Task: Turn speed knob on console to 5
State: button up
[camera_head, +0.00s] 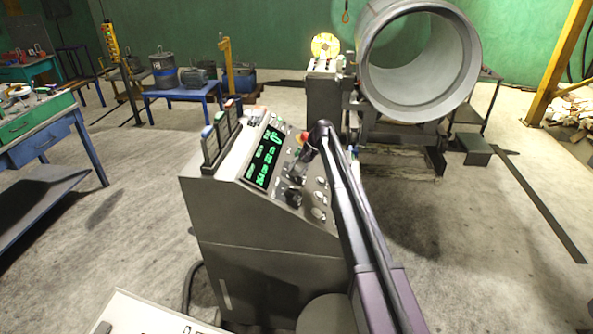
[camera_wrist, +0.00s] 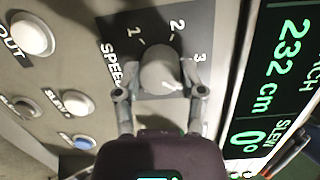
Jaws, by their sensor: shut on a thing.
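The grey console (camera_head: 265,225) stands in the middle of the head view, its sloped panel facing up and right. In the wrist view the round grey speed knob (camera_wrist: 160,66) sits on a dark plate marked SPEED, with 1, 2 and 3 readable around it. A pale pointer mark shows on the knob's lower right side, past the 3. The number 5 is not visible; my gripper hides that part of the dial. My gripper (camera_wrist: 161,80) is shut on the knob, one finger on each side. It also shows small and dark over the panel in the head view (camera_head: 294,182).
A green-lit display (camera_wrist: 275,90) reading 232 cm and slew 0° lies right of the knob. White, blue and dark buttons (camera_wrist: 75,103) lie left. Coloured-top levers (camera_head: 220,130) rise from the console's left edge. A large metal cylinder (camera_head: 385,85) stands behind.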

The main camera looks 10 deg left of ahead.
jog(key=m, duration=0.4)
jog(key=shift+s+d+f+m+y+b, duration=0.1)
jog(key=shift+m+y+b, duration=0.2)
jog(key=m, duration=0.3)
jog(key=shift+m+y, duration=0.3)
jog(key=shift+m, duration=0.1)
jog(key=m, duration=0.3)
jog(key=shift+m+t+y+b, duration=0.3)
jog(key=shift+m+t+b, duration=0.1)
jog(key=shift+m, duration=1.8)
jog(key=shift+t, duration=0.3)
jog(key=o, duration=1.2)
jog(key=shift+c, duration=0.2)
